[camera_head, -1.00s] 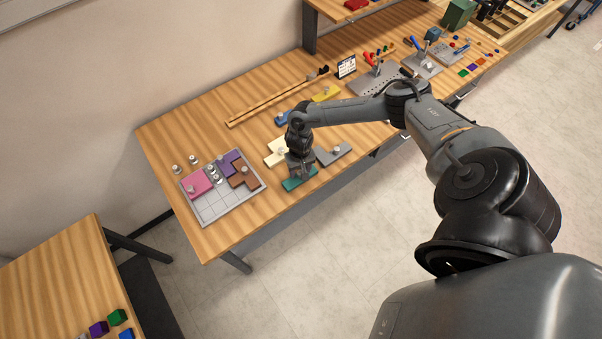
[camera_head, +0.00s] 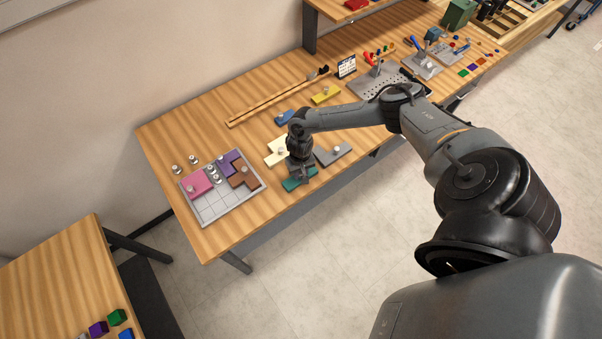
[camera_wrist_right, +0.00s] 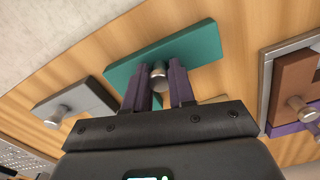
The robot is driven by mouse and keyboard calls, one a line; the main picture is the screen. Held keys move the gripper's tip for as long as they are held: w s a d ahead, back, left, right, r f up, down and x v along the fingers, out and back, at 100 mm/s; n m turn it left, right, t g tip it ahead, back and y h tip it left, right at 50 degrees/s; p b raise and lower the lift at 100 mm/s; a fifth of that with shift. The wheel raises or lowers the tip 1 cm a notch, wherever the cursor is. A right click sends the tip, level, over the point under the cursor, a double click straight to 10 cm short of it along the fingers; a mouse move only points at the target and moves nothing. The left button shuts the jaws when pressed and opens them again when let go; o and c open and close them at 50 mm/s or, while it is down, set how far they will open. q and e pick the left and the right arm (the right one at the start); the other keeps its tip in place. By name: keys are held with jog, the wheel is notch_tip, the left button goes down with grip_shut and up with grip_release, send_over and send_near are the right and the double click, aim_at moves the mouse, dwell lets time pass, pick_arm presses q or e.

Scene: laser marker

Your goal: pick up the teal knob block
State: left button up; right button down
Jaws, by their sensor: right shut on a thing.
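The teal knob block (camera_head: 293,184) lies at the front edge of the wooden table, under my right gripper (camera_head: 299,175). In the right wrist view the teal block (camera_wrist_right: 195,48) is a flat plate with a round metal knob (camera_wrist_right: 159,76). The two purple-grey fingers of my right gripper (camera_wrist_right: 158,88) stand on either side of the knob and are shut on it. The block looks to be at table height; I cannot tell if it is lifted. My left gripper is not in view.
A grey tray (camera_head: 209,214) with pink, purple and brown blocks stands to the left. A grey knob block (camera_head: 333,154) lies close on the right, and a cream block (camera_head: 272,158) behind. Yellow (camera_head: 326,94) and blue (camera_head: 283,118) blocks lie further back.

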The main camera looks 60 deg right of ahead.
jog(key=shift+r, duration=0.1)
jog(key=shift+r, duration=0.5)
notch_tip(320, 180, up, 2)
jog(key=shift+r, duration=0.2)
jog(key=s+d+r, duration=0.7)
jog(key=s, duration=0.1)
notch_tip(320, 180, up, 8)
jog(key=p, duration=0.9)
jog(key=shift+s+d+r, duration=0.2)
jog(key=shift+s+d, duration=0.1)
jog(key=shift+s, duration=0.1)
